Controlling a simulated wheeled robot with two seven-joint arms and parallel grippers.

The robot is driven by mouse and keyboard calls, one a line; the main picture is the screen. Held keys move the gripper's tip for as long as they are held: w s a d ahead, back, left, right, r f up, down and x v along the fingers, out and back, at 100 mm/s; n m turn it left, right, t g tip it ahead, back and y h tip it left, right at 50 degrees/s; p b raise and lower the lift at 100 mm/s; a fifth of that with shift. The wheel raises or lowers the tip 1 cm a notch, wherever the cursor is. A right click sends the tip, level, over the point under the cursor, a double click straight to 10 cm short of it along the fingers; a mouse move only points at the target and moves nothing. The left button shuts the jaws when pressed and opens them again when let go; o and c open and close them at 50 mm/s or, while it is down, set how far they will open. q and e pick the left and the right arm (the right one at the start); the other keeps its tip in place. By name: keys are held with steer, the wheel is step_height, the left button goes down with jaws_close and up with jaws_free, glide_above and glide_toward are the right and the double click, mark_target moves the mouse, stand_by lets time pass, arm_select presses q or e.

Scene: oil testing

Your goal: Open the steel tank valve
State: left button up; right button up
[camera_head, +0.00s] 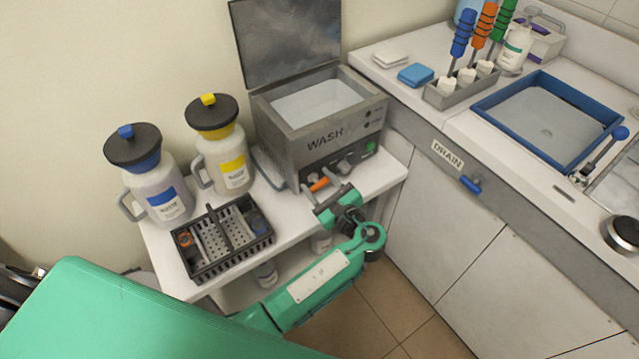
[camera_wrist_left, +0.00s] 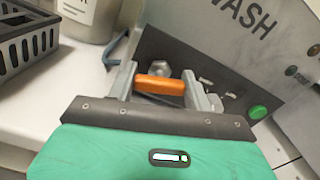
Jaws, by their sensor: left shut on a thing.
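The steel wash tank (camera_head: 275,125) stands on the white table with its lid raised. An orange valve handle (camera_head: 319,184) sticks out low on its front. My left gripper (camera_head: 323,188) is at the tank front with its fingers on either side of the handle. In the left wrist view the orange handle (camera_wrist_left: 160,86) lies crosswise between the two fingers, and the gripper is shut on it. A metal nut-like fitting (camera_wrist_left: 160,68) shows just behind the handle. The right gripper is not in view.
A black basket (camera_head: 222,242) and two capped jugs, one blue-labelled (camera_head: 160,190) and one yellow-labelled (camera_head: 221,160), stand left of the tank on the white table (camera_head: 168,262). A green button (camera_head: 370,147) is on the tank's front. A counter with a blue-rimmed sink (camera_head: 490,103) lies right.

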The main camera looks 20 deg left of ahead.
arm_select(q)
steer(key=shift+n, duration=0.9)
steer(key=n+b, duration=0.1)
steer(key=n, duration=0.1)
steer(key=n+b, duration=0.2)
steer(key=n, duration=0.1)
steer(key=n+b, duration=0.1)
steer(key=n, duration=0.1)
steer(key=shift+s+f, duration=0.1)
steer(key=shift+f, duration=0.15)
steer(key=n+b, duration=0.4)
steer(key=n, duration=0.1)
steer(key=shift+r+n+b, duration=0.15)
steer(key=shift+n+b, duration=0.15)
steer(key=shift+n, duration=0.2)
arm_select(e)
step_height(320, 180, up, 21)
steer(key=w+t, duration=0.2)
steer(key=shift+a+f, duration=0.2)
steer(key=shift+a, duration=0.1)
arm_select(q)
steer(key=o, duration=1)
